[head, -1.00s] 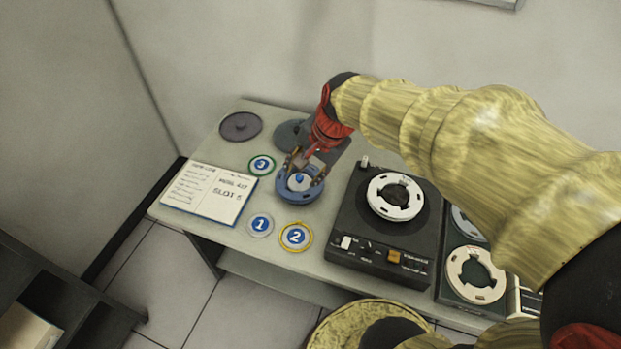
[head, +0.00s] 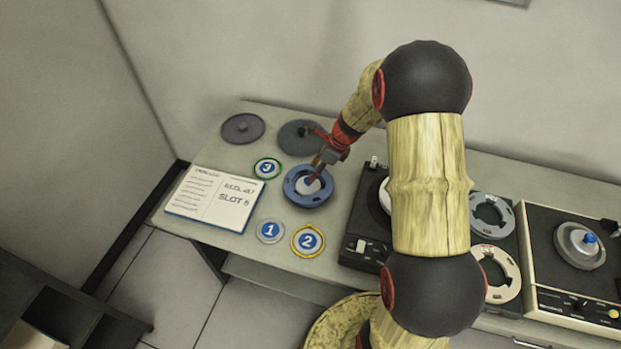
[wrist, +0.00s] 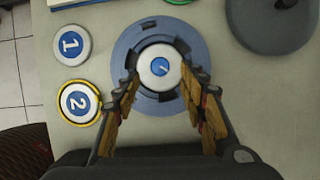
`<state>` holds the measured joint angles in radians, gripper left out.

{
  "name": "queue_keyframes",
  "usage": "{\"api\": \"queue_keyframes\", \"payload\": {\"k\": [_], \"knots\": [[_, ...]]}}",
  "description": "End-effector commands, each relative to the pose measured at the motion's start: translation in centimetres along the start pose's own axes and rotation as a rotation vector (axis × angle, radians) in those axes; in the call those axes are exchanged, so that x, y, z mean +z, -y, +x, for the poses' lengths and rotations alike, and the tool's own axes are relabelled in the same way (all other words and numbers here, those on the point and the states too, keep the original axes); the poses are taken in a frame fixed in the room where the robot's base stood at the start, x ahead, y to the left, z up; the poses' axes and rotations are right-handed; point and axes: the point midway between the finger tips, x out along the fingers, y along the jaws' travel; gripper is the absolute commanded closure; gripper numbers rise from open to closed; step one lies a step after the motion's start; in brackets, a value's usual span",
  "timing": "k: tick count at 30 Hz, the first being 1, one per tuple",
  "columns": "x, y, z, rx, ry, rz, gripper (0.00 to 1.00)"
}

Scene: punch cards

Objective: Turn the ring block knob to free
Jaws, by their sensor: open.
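The ring block (head: 299,199) is a round blue ring lying on the desk; it also shows in the wrist view (wrist: 121,50). At its middle is a white round knob (wrist: 152,82) with a blue centre bearing a small pale mark. My gripper (wrist: 158,76) is open, with one fingertip at each side of the knob's lower part in the wrist view. I cannot tell whether the fingertips touch it. In the head view my gripper (head: 318,172) is over the ring block and partly hides the knob.
Discs marked 1 (head: 270,230), 2 (head: 308,241) and 3 (head: 267,168) lie around the ring block. An open book (head: 212,203) is at left. Dark round discs (head: 243,128) lie behind. A tape machine (head: 361,222), partly hidden by my arm, stands close at right.

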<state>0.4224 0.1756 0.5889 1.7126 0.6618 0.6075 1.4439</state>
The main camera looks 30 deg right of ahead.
Motion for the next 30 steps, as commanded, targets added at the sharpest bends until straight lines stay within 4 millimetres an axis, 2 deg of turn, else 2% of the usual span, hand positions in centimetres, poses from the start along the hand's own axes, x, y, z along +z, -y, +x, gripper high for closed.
{"api": "queue_keyframes", "payload": {"k": [3, 9, 18, 30], "knots": [[-0.1, 0.0, 2.2, 0.001, -0.001, -0.001, 0.58], [-0.1, 0.0, 4.5, 0.0, -0.001, -0.001, 0.58], [0.0, 0.0, 4.7, -0.001, 0.0, -0.002, 0.59], [0.0, 0.0, 4.7, -0.001, 0.0, -0.002, 0.81]]}}
